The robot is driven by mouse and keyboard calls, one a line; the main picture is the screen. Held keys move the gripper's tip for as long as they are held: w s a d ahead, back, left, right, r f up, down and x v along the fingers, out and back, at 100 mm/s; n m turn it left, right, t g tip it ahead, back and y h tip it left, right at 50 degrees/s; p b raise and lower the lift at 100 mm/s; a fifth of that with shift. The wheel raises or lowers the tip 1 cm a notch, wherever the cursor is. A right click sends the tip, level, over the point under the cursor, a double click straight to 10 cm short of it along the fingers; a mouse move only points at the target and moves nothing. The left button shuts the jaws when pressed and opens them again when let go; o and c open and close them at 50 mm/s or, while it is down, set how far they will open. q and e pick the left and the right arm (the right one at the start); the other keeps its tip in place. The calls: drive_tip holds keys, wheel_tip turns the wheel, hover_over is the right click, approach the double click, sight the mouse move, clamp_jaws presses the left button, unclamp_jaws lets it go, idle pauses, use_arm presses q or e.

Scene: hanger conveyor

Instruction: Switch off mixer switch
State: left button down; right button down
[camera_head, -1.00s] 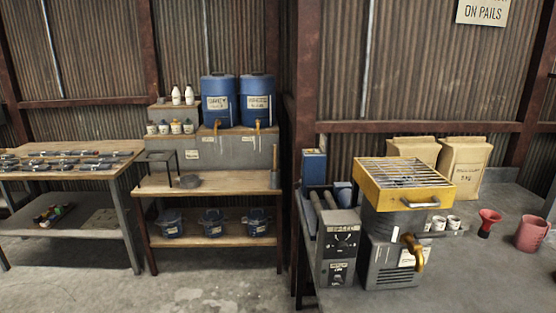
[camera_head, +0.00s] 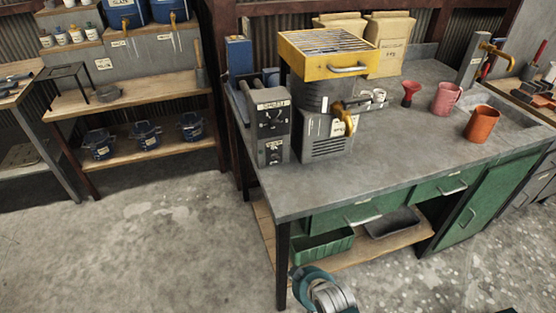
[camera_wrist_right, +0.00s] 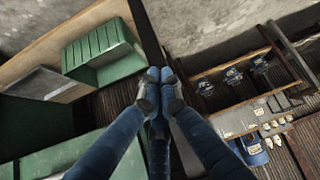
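A grey control box (camera_head: 270,125) with a labelled front stands at the left end of the grey workbench. Its upper face has a dial-like control (camera_head: 271,122), and a smaller labelled panel (camera_head: 274,152) is below. The switch position is too small to read. Right of it stands the grey mixer machine (camera_head: 327,135) with a yellow grated top (camera_head: 328,52) and a brass spout. My right gripper (camera_wrist_right: 160,75) shows in the right wrist view with its blue fingers together at the tips and nothing visible between them. It is away from the control box. My left gripper is not in view.
The workbench (camera_head: 400,150) has clear space at its front right. A red funnel (camera_head: 410,92), pink mug (camera_head: 447,98) and orange cup (camera_head: 481,124) stand on it. A green bin (camera_head: 323,246) sits on the shelf below. Concrete floor (camera_head: 170,240) is open at left.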

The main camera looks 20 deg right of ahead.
drive_tip(key=w+d+r+t+b, duration=0.1)
drive_tip(key=w+r+t, duration=0.1)
drive_tip(key=r, duration=0.7)
drive_tip(key=w+r+t+b, duration=0.1)
drive_tip(key=w+r, duration=0.2)
drive_tip(key=r, duration=0.6)
drive_tip(key=m+t, duration=0.1)
drive_tip(key=t, duration=0.5)
approach(273, 136)
drive_tip(key=s+r, duration=0.1)
drive_tip(key=s, duration=0.2)
drive_tip(key=shift+s+a, duration=0.1)
drive_tip(key=shift+s, duration=0.1)
drive_tip(key=shift+g, duration=0.3)
drive_tip(key=w, duration=0.3)
drive_tip(key=w+p, duration=0.1)
drive_tip(key=w, duration=0.2)
drive_tip(key=w+f, duration=0.1)
drive_tip(key=w, duration=0.2)
drive_tip(key=shift+w+a+p, duration=0.2)
drive_tip(key=shift+w+p, duration=0.1)
drive_tip(key=shift+w, duration=0.1)
drive_tip(key=shift+s+f, duration=0.2)
drive_tip(key=shift+f, duration=0.4)
drive_tip(key=shift+s+f, duration=0.15)
drive_tip(key=shift+f, duration=0.45)
drive_tip(key=shift+s+d+f+p, duration=0.1)
drive_tip(key=shift+s+f+p, duration=0.3)
drive_tip(key=shift+f, duration=0.3)
